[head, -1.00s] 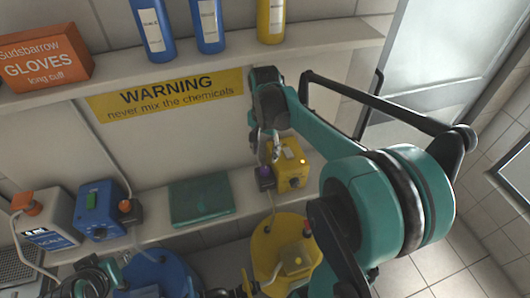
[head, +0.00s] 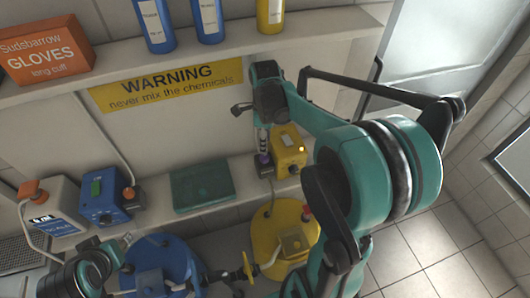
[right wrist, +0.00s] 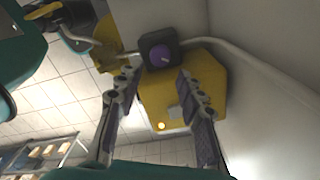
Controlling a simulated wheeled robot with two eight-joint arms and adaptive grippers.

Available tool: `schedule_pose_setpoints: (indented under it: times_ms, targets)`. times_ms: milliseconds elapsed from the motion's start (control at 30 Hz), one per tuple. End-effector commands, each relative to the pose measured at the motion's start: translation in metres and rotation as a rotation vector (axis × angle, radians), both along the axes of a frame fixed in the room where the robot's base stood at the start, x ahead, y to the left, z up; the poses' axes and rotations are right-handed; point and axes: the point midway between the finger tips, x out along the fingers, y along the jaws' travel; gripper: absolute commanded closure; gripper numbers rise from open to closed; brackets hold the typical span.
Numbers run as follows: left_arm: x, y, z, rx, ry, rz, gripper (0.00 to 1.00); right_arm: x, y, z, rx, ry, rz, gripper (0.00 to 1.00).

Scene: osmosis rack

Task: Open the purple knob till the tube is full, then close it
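The purple knob (head: 263,158) sits on a dark block beside the yellow box (head: 288,150) on the lower shelf. In the right wrist view the knob (right wrist: 160,54) shows a light mark on its face. My right gripper (head: 262,143) is just above the knob. In the right wrist view its two fingers (right wrist: 160,73) are spread apart, with the knob lying between and beyond the tips and nothing gripped. My left gripper (head: 126,239) is at the lower left above the blue drum; its fingers are too small to read. I cannot make out the tube's fill.
A yellow drum (head: 264,240) and a blue drum (head: 180,262) stand below. The upper shelf (head: 180,65) holds bottles and a glove box.

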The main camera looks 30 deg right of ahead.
Motion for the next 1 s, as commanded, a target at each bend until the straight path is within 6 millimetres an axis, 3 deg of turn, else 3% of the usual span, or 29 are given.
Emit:
schedule_pose_setpoints:
  times_ms: [200,400,767,900,1000]
  targets:
    - [0.000,0.000,-0.009,0.000,0.000,0.000,0.60,0.000,0.000,-0.039,0.000,0.000,0.002,0.63]
    - [0.000,0.000,-0.013,0.000,0.000,0.000,0.60,0.000,0.000,-0.062,0.000,0.000,0.003,0.63]
    - [0.000,0.000,-0.013,0.000,0.000,0.000,0.60,0.000,0.000,-0.068,0.000,0.000,0.004,0.63]
    - [0.000,0.000,-0.013,0.000,0.000,0.000,0.60,0.000,0.000,-0.068,0.000,0.000,0.004,0.99]
    - [0.000,0.000,-0.013,0.000,0.000,0.000,0.60,0.000,0.000,-0.068,0.000,0.000,0.004,1.00]
